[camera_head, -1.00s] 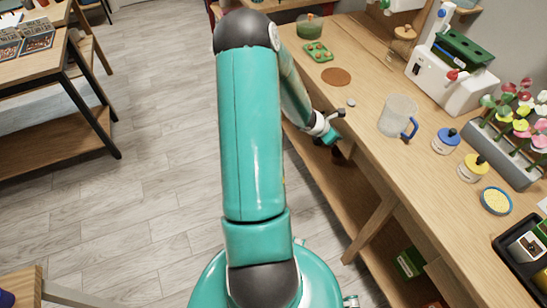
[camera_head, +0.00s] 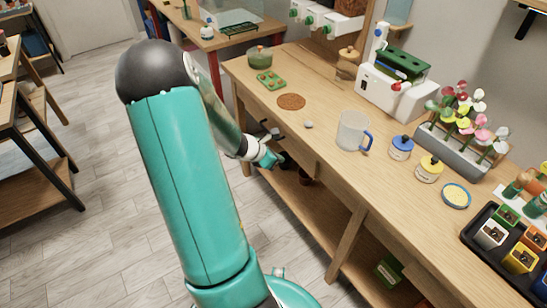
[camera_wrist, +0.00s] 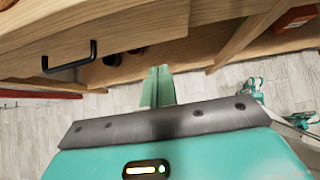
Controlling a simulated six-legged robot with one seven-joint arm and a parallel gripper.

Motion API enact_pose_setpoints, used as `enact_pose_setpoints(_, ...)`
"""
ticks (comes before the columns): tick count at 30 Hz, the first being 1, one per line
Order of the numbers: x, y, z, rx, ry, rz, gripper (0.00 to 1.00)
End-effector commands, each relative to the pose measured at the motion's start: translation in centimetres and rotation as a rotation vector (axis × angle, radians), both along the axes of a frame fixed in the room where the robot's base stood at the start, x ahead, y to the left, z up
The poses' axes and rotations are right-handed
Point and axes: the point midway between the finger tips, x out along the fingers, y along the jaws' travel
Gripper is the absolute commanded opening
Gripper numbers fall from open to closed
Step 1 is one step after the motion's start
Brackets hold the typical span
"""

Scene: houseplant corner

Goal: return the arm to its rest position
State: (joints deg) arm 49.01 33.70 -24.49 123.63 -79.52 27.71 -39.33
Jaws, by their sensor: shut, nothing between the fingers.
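My arm shows large at the left of the head view, bent at a dark round joint. My gripper (camera_head: 270,158) is at the end of the forearm, beside the front edge of the wooden workbench (camera_head: 325,170) and lower than its top. In the wrist view my gripper (camera_wrist: 157,87) shows its two green fingers close together, with nothing between them. The bench's drawer front with a black handle (camera_wrist: 69,58) is near the fingers at the upper left. I cannot tell from the views whether the fingers touch the bench.
On the bench stand a clear mug with blue handle (camera_head: 352,131), a cork disc (camera_head: 291,101), a green tray (camera_head: 270,79), lidded jars (camera_head: 401,147), a white machine (camera_head: 388,86) and a flower planter (camera_head: 463,147). A lower shelf (camera_head: 320,203) juts below. Open floor (camera_head: 100,215) lies left.

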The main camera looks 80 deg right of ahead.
Motion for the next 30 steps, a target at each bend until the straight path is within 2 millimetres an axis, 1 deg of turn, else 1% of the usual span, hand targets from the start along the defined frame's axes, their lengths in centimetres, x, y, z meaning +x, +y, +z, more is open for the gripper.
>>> enact_pose_setpoints(1, 0.5, 0.3, 0.6, -0.002, -0.002, 0.003, 0.00)
enact_pose_setpoints(4, 0.9, 0.8, 1.2, -0.001, -0.001, 0.003, 0.00)
enact_pose_setpoints(14, 1.1, 1.1, 1.4, 0.001, 0.000, 0.001, 0.00)
enact_pose_setpoints(17, 1.8, 1.3, 1.8, -0.010, -0.018, -0.004, 0.00)
enact_pose_setpoints(20, 4.3, 2.2, 3.3, -0.045, -0.084, -0.026, 0.00)
enact_pose_setpoints(23, 8.3, 4.2, 5.8, -0.094, -0.201, -0.074, 0.00)
enact_pose_setpoints(24, 10.1, 5.3, 7.0, -0.113, -0.257, -0.096, 0.00)
enact_pose_setpoints(26, 12.7, 7.2, 8.7, -0.133, -0.346, -0.134, 0.00)
enact_pose_setpoints(27, 14.3, 8.6, 9.7, -0.140, -0.403, -0.159, 0.00)
enact_pose_setpoints(29, 16.6, 10.8, 11.4, -0.146, -0.489, -0.196, 0.00)
enact_pose_setpoints(30, 18.0, 12.5, 12.4, -0.143, -0.545, -0.220, 0.00)
